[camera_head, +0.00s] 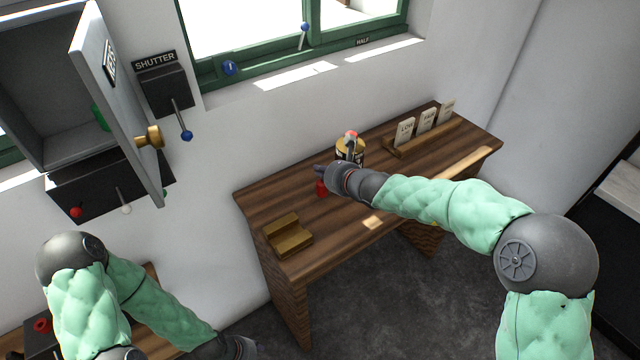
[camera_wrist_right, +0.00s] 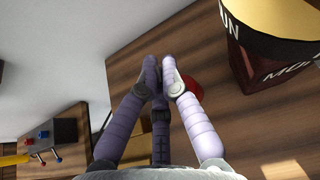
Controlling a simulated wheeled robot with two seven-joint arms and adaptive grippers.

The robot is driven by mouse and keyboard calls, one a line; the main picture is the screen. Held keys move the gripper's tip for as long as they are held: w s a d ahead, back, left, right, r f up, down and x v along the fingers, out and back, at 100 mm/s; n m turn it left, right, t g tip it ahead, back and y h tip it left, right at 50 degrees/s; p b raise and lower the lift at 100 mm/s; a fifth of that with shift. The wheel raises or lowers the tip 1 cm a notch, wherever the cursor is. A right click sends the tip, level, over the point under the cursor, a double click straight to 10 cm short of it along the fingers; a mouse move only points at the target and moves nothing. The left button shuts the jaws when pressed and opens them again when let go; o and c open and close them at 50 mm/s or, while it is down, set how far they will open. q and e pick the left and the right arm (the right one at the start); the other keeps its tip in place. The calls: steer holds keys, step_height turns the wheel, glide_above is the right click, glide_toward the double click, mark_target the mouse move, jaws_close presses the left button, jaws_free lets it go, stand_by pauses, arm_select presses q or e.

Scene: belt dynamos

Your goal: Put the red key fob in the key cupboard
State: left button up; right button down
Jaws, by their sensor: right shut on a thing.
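The red key fob (camera_head: 321,188) shows just below my right gripper (camera_head: 321,172), over the back-left part of the wooden desk. In the right wrist view the red fob (camera_wrist_right: 193,88) is partly hidden behind the fingers, and my right gripper (camera_wrist_right: 158,70) is closed on it. I cannot tell whether the fob touches the desk. The grey key cupboard (camera_head: 35,60) is on the wall at upper left. Its door (camera_head: 122,100), with a brass knob, stands open, and a green thing is inside. My left gripper (camera_head: 240,348) is low at the bottom edge, its fingers unclear.
A gold-topped tin (camera_head: 350,157) stands close beside my right gripper. A wooden card rack (camera_head: 425,138) is at the desk's back right. A brass-coloured block (camera_head: 287,236) is at the left front. A shutter lever box (camera_head: 165,90) is right of the cupboard door.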

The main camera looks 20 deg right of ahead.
mark_target(319, 179)
steer(key=shift+w+a+f, duration=0.2)
steer(key=shift+w+f, duration=0.05)
steer(key=shift+f, duration=0.15)
step_height(319, 179, down, 3)
steer(key=shift+w+f+b, duration=0.1)
steer(key=shift+b, duration=0.85)
steer(key=shift+f, duration=0.1)
steer(key=c, duration=1.4)
jaws_free()
